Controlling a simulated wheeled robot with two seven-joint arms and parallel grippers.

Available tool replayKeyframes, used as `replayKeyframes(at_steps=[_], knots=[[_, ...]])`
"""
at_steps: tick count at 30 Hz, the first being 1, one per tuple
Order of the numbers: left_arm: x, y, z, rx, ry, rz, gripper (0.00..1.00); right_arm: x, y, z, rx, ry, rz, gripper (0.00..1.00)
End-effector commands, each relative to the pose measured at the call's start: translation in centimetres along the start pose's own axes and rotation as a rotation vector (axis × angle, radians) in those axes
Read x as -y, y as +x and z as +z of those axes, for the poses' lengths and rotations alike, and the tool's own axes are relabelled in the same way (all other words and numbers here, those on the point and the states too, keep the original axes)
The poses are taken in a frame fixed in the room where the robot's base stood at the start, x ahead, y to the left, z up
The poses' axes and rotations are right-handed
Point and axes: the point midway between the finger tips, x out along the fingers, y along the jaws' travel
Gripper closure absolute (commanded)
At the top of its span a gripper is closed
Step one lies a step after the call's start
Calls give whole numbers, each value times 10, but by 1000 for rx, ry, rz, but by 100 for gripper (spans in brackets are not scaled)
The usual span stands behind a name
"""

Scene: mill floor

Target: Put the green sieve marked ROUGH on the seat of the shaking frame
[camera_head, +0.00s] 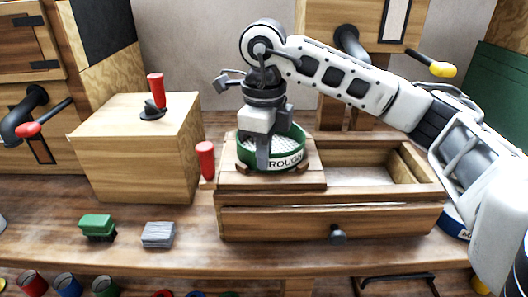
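The green sieve marked ROUGH (290,161) has a pale mesh inside. It is upright at the left end of the wooden shaking frame (330,220), on the seat (229,178) between small brown cleats. I cannot tell whether it rests fully on the seat or hangs just above it. My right gripper (264,158) points down at the sieve, with one dark finger in front of its near wall, left of the lettering. The other finger is not clear, so its grip is uncertain. My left gripper is out of view.
A wooden box (140,150) with a red handle stands at left. A red knob (205,160) is close beside the seat. A green brush (97,227) and grey block (158,235) lie in front. A blue-rimmed thing (455,224) is partly hidden by my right arm.

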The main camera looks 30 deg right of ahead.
Motion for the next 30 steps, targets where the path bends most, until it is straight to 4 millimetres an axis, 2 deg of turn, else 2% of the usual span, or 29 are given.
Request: replayKeyframes(at_steps=[1, 2, 4, 12, 16, 20, 27, 30], knots=[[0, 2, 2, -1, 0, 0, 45, 0, 3, 0, 1, 0, 0, 100], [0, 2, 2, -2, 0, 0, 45, 0, 3, 0, 0, 0, 0, 94], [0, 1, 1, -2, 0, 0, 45, 0, 2, 0, 0, 0, 0, 74], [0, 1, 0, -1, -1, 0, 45, 0, 1, 0, 0, 0, 0, 74], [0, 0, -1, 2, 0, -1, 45, 0, -6, 0, 1, 0, -1, 74], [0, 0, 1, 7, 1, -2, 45, 0, -28, 1, 4, 0, -1, 74], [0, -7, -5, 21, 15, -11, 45, 1, -85, 1, 3, 0, -5, 74], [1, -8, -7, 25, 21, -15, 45, 0, -102, 0, 3, 1, -3, 74]])
